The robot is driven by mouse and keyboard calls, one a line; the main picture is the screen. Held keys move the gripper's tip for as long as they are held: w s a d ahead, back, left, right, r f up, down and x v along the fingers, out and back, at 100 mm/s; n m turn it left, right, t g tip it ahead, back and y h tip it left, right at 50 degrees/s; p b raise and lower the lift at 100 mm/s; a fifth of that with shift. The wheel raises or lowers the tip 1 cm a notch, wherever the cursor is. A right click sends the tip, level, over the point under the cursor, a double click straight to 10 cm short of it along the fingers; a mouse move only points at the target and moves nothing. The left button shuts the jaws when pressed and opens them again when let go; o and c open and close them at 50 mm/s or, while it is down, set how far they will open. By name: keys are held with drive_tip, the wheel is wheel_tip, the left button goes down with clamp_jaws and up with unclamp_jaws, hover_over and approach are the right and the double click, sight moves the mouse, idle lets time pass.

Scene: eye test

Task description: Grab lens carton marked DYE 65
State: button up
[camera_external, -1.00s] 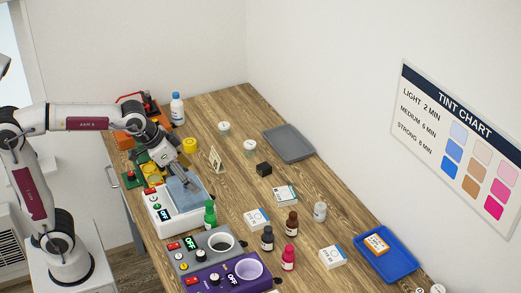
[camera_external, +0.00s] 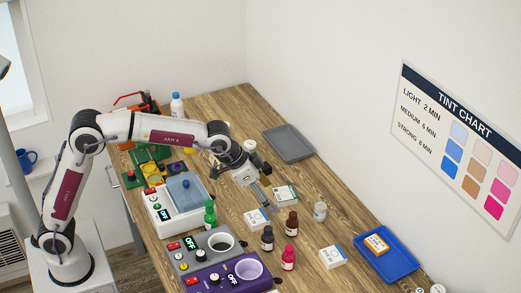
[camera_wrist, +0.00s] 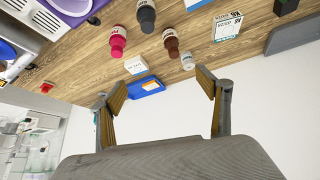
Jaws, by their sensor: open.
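Several small white cartons lie on the table, and their print is too small to read surely, so I cannot tell which is marked DYE 65. One blue-edged carton (camera_external: 333,257) lies near the right edge and shows in the wrist view (camera_wrist: 135,66). Another carton (camera_external: 254,220) lies left of the brown bottle. A teal-edged carton (camera_external: 287,194) lies behind that bottle and shows in the wrist view (camera_wrist: 228,27). An orange carton (camera_external: 376,243) lies in the blue tray. My gripper (camera_external: 267,203) is open and empty above the table, near the left and teal-edged cartons.
Brown (camera_external: 292,222), dark (camera_external: 267,239) and pink (camera_external: 288,257) bottles stand among the cartons, with a grey-white one (camera_external: 320,211) beside them. The blue tray (camera_external: 400,266) is at right, a grey tray (camera_external: 290,146) at the back. Bath units (camera_external: 215,240) line the left edge.

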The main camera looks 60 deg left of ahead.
drive_tip(key=w+d+f, duration=0.6)
drive_tip(key=d+f, duration=0.1)
drive_tip(key=m, duration=0.1)
approach(330, 255)
drive_tip(key=shift+w+a+f+h, duration=0.2)
drive_tip(key=shift+w+f, duration=0.05)
drive_tip(key=shift+f, duration=0.2)
drive_tip(key=shift+w+a+f+h, duration=0.2)
drive_tip(key=shift+w+f, duration=0.05)
drive_tip(key=shift+f, duration=0.15)
drive_tip(key=shift+f, duration=0.1)
drive_tip(key=shift+x, duration=1.25)
drive_tip(key=shift+d, duration=0.1)
drive_tip(key=shift+x, duration=2.6)
drive_tip(key=shift+d, duration=0.1)
drive_tip(key=c, duration=1.4)
